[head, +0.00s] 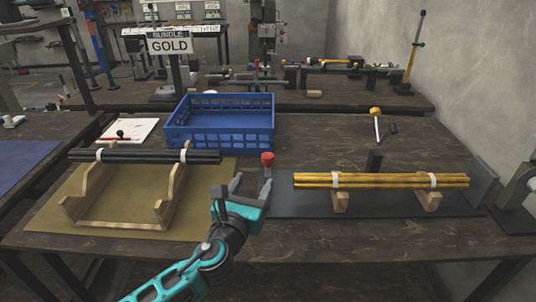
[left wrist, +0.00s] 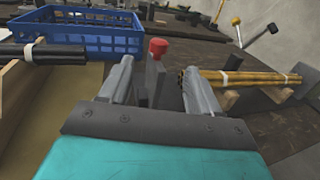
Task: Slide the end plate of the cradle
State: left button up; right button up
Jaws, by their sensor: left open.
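The cradle at the right holds a bundle of gold rods (head: 380,181) with white bands on wooden supports (head: 340,201), above a dark grey base (head: 300,205). A grey plate (head: 485,182) stands at its right end. At its left end is a grey upright piece with a red knob (head: 267,158); I cannot tell whether this is the end plate. My left gripper (head: 251,184) is open beside this piece. In the left wrist view the red knob (left wrist: 158,48) and its grey upright (left wrist: 155,80) show between the open fingers; contact is unclear. My right gripper is not in view.
A wooden cradle (head: 75,208) with dark rods (head: 145,157) sits on a tan mat at the left. A blue crate (head: 220,130) stands behind my gripper. A sign reading GOLD (head: 170,45) stands at the back.

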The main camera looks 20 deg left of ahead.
aim_at(266, 159)
pick_arm(q)
jog(key=w+b, duration=0.1)
jog(key=w, duration=1.1)
jog(key=shift+w+a, duration=0.15)
jog(key=shift+w, duration=0.15)
grip_shut()
